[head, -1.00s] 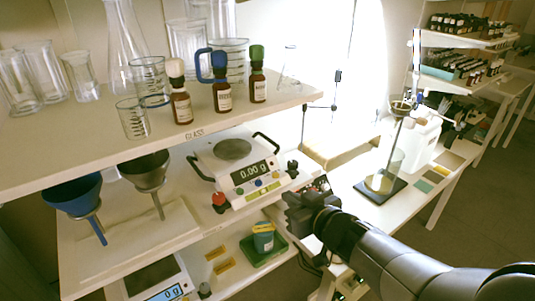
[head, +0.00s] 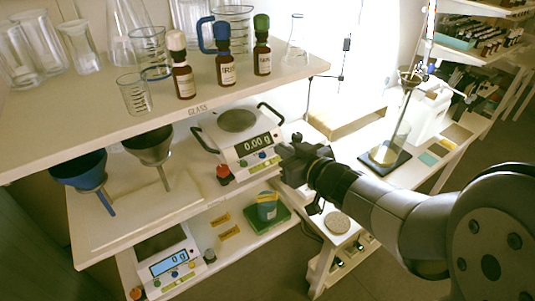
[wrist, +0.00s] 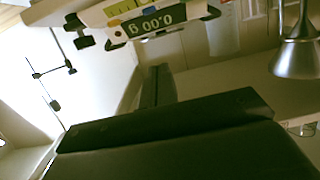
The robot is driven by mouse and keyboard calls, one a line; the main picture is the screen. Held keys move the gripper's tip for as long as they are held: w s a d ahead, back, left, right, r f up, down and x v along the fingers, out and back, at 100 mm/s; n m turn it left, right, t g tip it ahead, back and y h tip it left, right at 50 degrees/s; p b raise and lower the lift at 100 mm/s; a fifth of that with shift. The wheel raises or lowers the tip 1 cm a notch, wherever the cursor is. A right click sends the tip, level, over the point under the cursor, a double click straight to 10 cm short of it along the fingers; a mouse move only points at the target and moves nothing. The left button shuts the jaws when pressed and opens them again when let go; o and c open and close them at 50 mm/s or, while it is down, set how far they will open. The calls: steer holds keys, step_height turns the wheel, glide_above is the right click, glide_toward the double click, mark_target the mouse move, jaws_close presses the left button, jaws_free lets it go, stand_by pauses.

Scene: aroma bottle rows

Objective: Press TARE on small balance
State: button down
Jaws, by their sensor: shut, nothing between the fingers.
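Two balances show, and I cannot tell for sure which is the small one. One balance (head: 229,134) reads 0.00 g on the middle shelf, with a round grey pan, black side handles and coloured buttons under its display. It shows upside down in the wrist view (wrist: 122,12). The other balance (head: 158,245) reads 0 g on the lower shelf, with small coloured buttons on its front. My gripper (head: 284,151) is shut and empty, just right of the upper balance's front and partly hiding it. In the wrist view its dark fingers (wrist: 157,85) point toward the shelf.
The upper glass shelf (head: 225,98) holds beakers and three capped bottles above the upper balance. Two funnels (head: 78,172) stand left of it. A green tray (head: 268,221) with a blue cup sits on the lower shelf. A stand with a glass column (head: 395,130) is at right.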

glide_above(267, 164)
step_height(267, 164, down, 2)
steer(key=shift+w+f, duration=0.1)
steer(key=shift+w, duration=0.05)
steer(key=shift+f+b, duration=0.4)
steer(key=shift+f, duration=1.4)
steer(key=shift+f, duration=0.1)
